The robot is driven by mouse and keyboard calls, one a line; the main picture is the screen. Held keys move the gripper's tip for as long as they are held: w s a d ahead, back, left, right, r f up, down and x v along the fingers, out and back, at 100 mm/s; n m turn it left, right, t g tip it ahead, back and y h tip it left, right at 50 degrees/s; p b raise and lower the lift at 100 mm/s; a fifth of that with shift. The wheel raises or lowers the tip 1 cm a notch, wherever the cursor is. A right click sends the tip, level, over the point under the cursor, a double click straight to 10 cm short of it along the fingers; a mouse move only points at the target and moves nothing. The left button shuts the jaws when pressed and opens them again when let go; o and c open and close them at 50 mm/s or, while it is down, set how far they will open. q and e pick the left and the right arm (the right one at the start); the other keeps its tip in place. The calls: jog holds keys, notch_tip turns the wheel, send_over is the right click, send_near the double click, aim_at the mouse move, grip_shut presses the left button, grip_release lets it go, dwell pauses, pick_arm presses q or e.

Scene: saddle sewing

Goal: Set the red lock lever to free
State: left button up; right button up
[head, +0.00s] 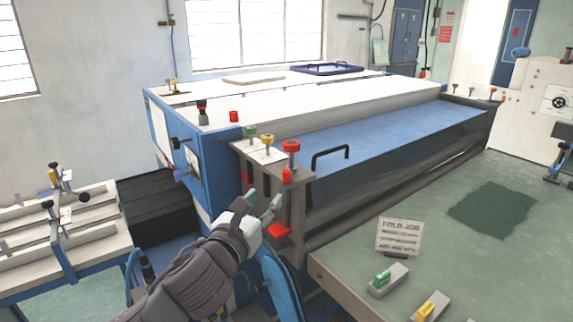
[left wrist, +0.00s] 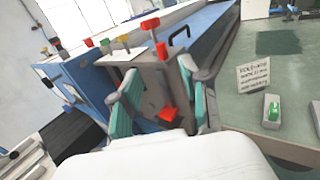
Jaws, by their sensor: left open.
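A red lever tab (head: 279,231) sticks out low on the grey end bracket (head: 298,205) of the blue machine. It also shows in the left wrist view (left wrist: 168,114), between my fingers as seen there. A red T-shaped knob (head: 291,147) stands on top of the bracket, with a small red piece (head: 286,176) just below it. Which red part is the lock lever is not labelled legibly. My left gripper (head: 262,203) is open and empty, its teal-padded fingers pointing at the bracket just left of and above the tab. My right gripper is not in view.
Green (head: 250,131) and yellow (head: 267,140) knobs stand beside the red one. A green table (head: 400,195) to the right holds a fold job sign (head: 400,236) and grey blocks with green and yellow switches. A white-topped bench (head: 30,225) stands at the left.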

aim_at(285, 173)
pick_arm(q)
jog(key=p+x, duration=0.3)
jog(key=x, duration=1)
jog(key=shift+w+d, duration=0.15)
jog(key=shift+w, duration=0.15)
grip_shut()
